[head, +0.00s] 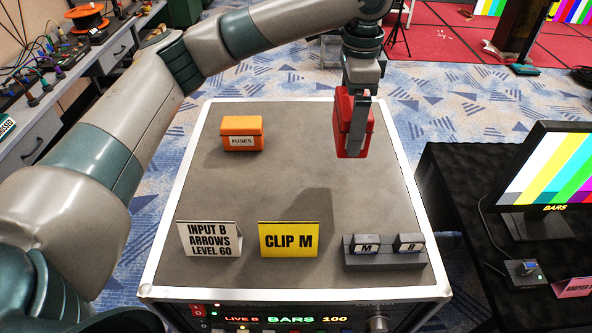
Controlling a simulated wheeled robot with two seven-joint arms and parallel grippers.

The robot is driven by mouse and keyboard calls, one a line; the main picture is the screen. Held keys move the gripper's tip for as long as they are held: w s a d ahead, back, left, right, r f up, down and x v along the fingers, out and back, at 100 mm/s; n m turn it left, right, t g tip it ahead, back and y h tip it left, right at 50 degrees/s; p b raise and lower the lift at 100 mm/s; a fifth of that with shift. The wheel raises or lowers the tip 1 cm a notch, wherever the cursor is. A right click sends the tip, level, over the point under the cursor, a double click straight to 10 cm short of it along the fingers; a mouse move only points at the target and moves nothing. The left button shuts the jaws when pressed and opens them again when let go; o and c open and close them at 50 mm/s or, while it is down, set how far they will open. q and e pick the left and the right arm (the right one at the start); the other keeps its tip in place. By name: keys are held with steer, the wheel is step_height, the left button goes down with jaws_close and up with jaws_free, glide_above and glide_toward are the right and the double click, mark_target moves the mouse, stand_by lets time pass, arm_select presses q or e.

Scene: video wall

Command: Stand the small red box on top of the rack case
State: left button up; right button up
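The small red box (343,140) is upright between the fingers of my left gripper (356,125), over the right back part of the rack case top. My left gripper points down and is shut on the box. The rack case (290,185) has a grey top with a pale metal rim. I cannot tell for sure whether the bottom of the box touches the top or hangs just above it. My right gripper is not in view.
An orange FUSES box (241,133) stands at the back left of the case. An INPUT B card (209,239), a yellow CLIP M card (288,240) and a dark holder with M and B blocks (385,251) line the front. The middle is clear. A monitor (550,175) stands right.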

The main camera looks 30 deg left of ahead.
arm_select(q)
steer(key=shift+s+r, duration=0.1)
steer(key=shift+s, duration=0.1)
steer(key=p, duration=0.5)
glide_above(295, 189)
step_height(295, 189, down, 7)
steer(key=shift+r, duration=0.1)
steer(key=shift+a, duration=0.1)
steer(key=shift+f, duration=0.2)
step_height(295, 189, down, 3)
steer(key=shift+f+p, duration=0.2)
steer(key=shift+p, duration=0.75)
steer(key=shift+f, duration=0.25)
